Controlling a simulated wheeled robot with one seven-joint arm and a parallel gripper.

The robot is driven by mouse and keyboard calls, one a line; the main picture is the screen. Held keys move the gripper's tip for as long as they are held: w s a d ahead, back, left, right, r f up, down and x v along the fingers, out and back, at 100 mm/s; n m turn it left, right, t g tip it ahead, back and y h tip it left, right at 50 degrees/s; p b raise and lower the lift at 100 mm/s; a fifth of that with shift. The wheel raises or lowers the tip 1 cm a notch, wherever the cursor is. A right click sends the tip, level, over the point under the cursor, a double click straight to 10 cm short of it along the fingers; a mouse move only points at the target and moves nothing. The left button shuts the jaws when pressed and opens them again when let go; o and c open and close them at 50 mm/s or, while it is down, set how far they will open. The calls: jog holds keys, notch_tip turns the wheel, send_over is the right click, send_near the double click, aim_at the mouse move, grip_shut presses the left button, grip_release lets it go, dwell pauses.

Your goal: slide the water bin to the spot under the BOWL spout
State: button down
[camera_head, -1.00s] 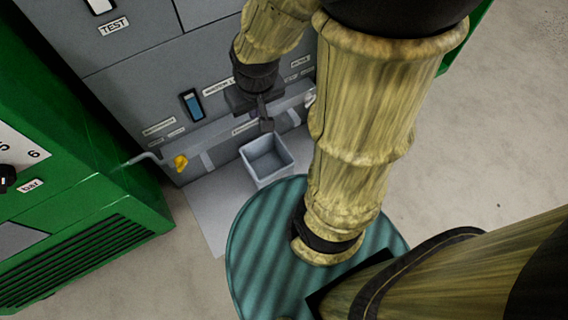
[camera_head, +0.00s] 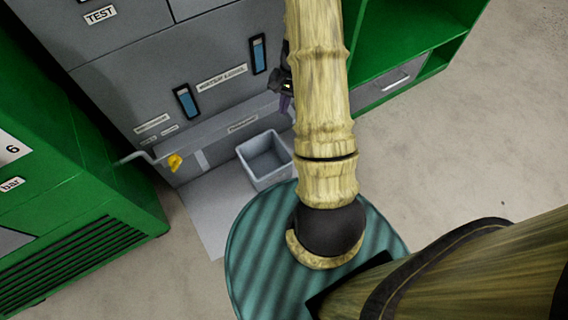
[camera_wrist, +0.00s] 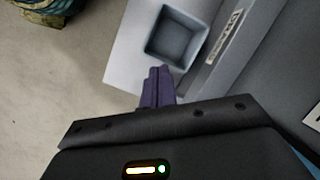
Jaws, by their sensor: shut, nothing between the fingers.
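The water bin (camera_head: 281,172) is a grey, open, square tub on the pale floor plate in front of the grey cabinet. It looks empty and shows beyond my fingers in the wrist view (camera_wrist: 178,57). My gripper (camera_head: 285,104) has purple fingers, seen pressed together with nothing between them in the wrist view (camera_wrist: 157,86). It is by the cabinet front, right of the bin's back corner and apart from it in the picture. My arm hides part of the gripper and the cabinet's right side. I cannot make out the BOWL spout; the small labels are unreadable.
A grey ledge (camera_head: 215,125) runs along the cabinet above the bin. Green cabinets stand left (camera_head: 85,200) and right (camera_head: 425,45). Bare plate (camera_head: 205,205) lies left of the bin.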

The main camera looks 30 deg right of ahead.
aim_at(281, 168)
jog(key=s+d+f+m+y+b, duration=0.1)
jog(key=d+f+m, duration=0.1)
jog(key=f, duration=0.6)
jog(key=s+d+f+m+y+b, duration=0.1)
jog(key=s+d+f+m, duration=0.1)
jog(key=f, duration=0.7)
jog(key=s+d+f+m+t+y+b, duration=0.1)
jog(key=s+d+f+m+y, duration=0.1)
jog(key=d+f, duration=0.3)
notch_tip(281, 168, down, 4)
jog(key=shift+r+m, duration=0.1)
jog(key=shift+m, duration=0.8)
jog(key=a+b, duration=0.4)
jog(key=a, duration=0.8)
jog(key=shift+s, duration=0.1)
jog(key=shift+f+b, duration=0.65)
jog(key=shift+f, duration=0.2)
